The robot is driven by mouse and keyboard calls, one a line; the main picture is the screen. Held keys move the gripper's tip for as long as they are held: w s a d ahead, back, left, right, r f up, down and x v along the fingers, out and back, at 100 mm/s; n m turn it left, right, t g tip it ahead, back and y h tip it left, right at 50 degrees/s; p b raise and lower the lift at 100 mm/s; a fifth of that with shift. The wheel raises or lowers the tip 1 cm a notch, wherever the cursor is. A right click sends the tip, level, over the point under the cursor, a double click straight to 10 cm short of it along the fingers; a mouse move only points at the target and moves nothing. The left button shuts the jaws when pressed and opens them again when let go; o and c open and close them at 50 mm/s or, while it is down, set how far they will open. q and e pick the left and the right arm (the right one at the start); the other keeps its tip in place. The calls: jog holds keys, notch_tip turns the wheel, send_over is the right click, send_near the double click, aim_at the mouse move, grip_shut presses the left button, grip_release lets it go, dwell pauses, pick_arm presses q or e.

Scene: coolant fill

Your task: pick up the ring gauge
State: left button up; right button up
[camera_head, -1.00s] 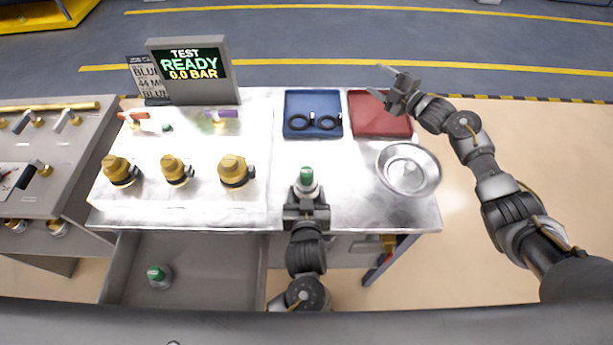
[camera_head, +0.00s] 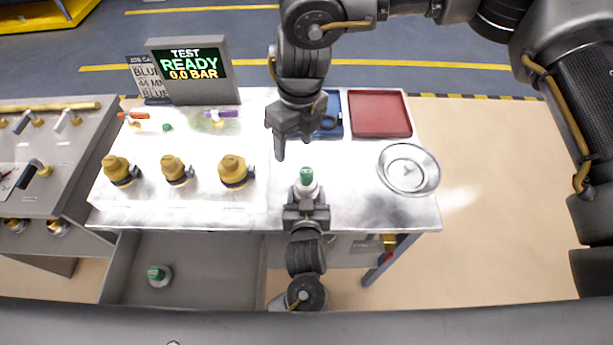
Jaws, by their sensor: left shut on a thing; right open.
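The blue tray (camera_head: 338,101) at the back of the bench holds dark rings, which look like ring gauges. One dark ring (camera_head: 329,122) shows in part; the rest of the tray is hidden behind my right gripper. My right gripper (camera_head: 292,145) is open and empty, pointing down over the bench at the tray's left front. My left gripper (camera_head: 306,200) is shut on a green-topped fitting (camera_head: 306,178) and holds it upright over the bench's front part.
A red tray (camera_head: 380,112) and a round metal bowl (camera_head: 408,168) stand to the right. Brass fittings (camera_head: 234,170) stand on the white block at left, before a display (camera_head: 192,70). An open drawer (camera_head: 210,270) holds another green-topped fitting (camera_head: 158,274).

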aim_at(307, 171)
jog(key=shift+h, duration=0.5)
jog(key=f, duration=0.4)
jog(key=d+f, duration=0.1)
jog(key=f, duration=0.3)
jog(key=d+f, duration=0.1)
jog(key=f, duration=0.3)
jog(key=shift+w+d, duration=0.2)
jog(key=shift+d, duration=0.05)
jog(key=shift+c, duration=0.4)
jog(key=c, duration=1)
jog(key=shift+r, duration=0.1)
jog(key=shift+r, duration=6.95)
